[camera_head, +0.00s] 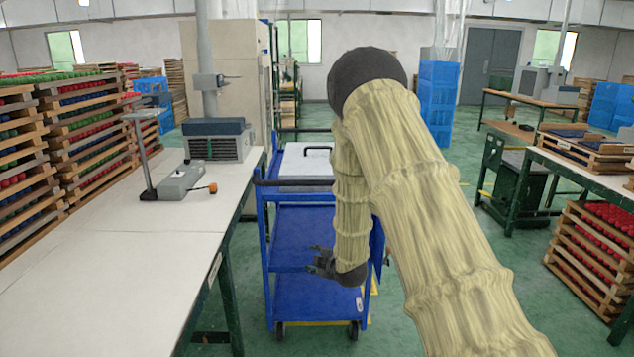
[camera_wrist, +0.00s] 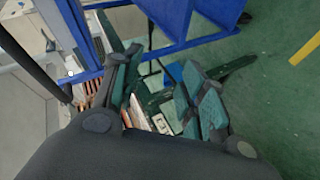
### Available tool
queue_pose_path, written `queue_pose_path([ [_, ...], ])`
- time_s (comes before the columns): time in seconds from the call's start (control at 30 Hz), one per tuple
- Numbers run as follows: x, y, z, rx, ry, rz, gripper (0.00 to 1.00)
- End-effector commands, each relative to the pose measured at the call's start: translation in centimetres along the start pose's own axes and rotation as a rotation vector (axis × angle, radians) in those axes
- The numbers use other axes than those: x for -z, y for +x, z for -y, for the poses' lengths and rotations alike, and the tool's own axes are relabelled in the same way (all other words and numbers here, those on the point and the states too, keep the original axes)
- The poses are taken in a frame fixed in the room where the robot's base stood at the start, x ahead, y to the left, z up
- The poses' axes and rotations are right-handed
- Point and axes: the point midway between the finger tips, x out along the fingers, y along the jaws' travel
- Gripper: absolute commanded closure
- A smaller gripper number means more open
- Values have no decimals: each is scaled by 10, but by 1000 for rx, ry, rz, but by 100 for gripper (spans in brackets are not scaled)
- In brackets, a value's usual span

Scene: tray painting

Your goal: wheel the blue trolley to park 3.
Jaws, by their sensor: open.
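The blue trolley (camera_head: 300,297) stands on the green floor in the middle of the head view, beside the long white table. It has blue shelves, dark castors and a dark handle bar (camera_head: 292,182) at its near end. My arm hides its right side. My gripper (camera_head: 322,262) hangs in front of the trolley, below the handle bar's height. In the wrist view my gripper (camera_wrist: 160,88) has its two fingers apart with nothing held between them. Blue trolley frame (camera_wrist: 190,42) shows beyond the fingers there. No park 3 marking is readable.
The long white table (camera_head: 130,265) runs close along the trolley's left. Green-legged benches (camera_head: 590,178) and a crate of red items (camera_head: 597,255) stand at right. Blue crates (camera_head: 438,95) are stacked behind. Yellow floor lines (camera_wrist: 308,48) show; green floor is open right of the trolley.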

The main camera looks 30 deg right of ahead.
Motion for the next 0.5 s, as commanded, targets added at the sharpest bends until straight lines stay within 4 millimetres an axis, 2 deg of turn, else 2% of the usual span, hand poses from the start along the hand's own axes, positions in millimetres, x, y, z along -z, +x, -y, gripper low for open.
queue_pose_path([
  [0.03,6,-4,-51,-59,-58,-21,58],
  [0.1,9,-7,-103,-125,-144,-40,58],
  [0.2,12,-14,-161,-204,-242,-55,58],
  [0.33,13,-22,-206,-264,-323,-61,58],
  [0.5,14,-20,-223,-288,-356,-62,58],
])
